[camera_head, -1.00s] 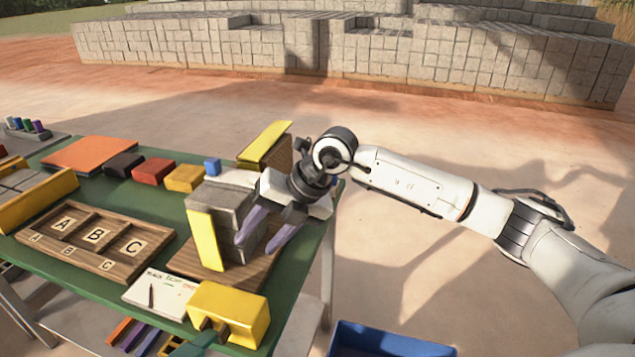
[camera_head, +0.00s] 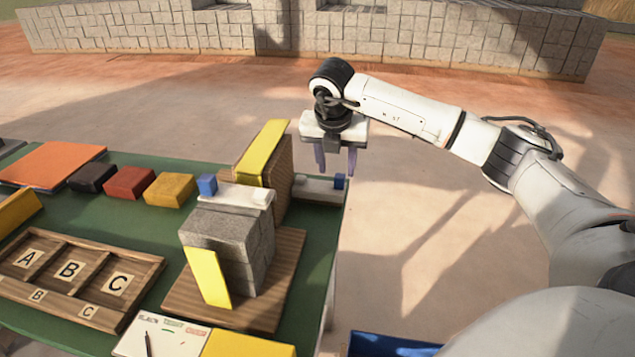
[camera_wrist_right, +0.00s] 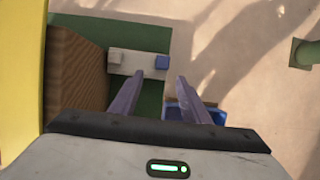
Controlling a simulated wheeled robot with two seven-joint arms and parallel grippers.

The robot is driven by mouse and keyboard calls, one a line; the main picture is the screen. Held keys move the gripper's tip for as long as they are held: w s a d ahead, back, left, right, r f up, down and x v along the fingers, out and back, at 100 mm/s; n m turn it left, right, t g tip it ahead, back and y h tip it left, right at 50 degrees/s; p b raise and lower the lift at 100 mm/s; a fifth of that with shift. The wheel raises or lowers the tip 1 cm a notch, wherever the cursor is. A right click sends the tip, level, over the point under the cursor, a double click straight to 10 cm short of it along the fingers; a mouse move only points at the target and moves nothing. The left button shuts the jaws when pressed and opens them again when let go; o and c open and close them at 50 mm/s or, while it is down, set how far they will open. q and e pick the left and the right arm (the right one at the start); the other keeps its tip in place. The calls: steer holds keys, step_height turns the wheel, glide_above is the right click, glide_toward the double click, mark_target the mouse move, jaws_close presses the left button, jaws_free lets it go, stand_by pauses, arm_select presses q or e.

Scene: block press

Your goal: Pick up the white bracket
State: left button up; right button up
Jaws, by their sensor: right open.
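A white bracket (camera_head: 318,190) lies at the far right edge of the green table, with a blue block on its right end. It also shows in the right wrist view (camera_wrist_right: 136,66), with a grey knob at its left end. A second white bracket (camera_head: 235,196) with a blue end lies on top of the grey block stack (camera_head: 235,235). My right gripper (camera_head: 336,167) is open and empty, fingers pointing down, above and slightly right of the edge bracket. In the wrist view its fingers (camera_wrist_right: 160,80) are apart and do not touch the bracket. My left gripper is out of view.
A brown block with a yellow face (camera_head: 275,180) stands just left of the edge bracket. The stack sits on a wooden board (camera_head: 275,300). A lettered wooden tray (camera_head: 75,270) is at left. A blue bin (camera_head: 390,345) is below the table's right side.

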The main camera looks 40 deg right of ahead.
mark_target(339, 179)
steer(key=x, duration=0.6)
steer(key=shift+d+f+p, duration=0.25)
steer(key=shift+d+p, duration=0.1)
steer(key=shift+w, duration=0.1)
jaws_close()
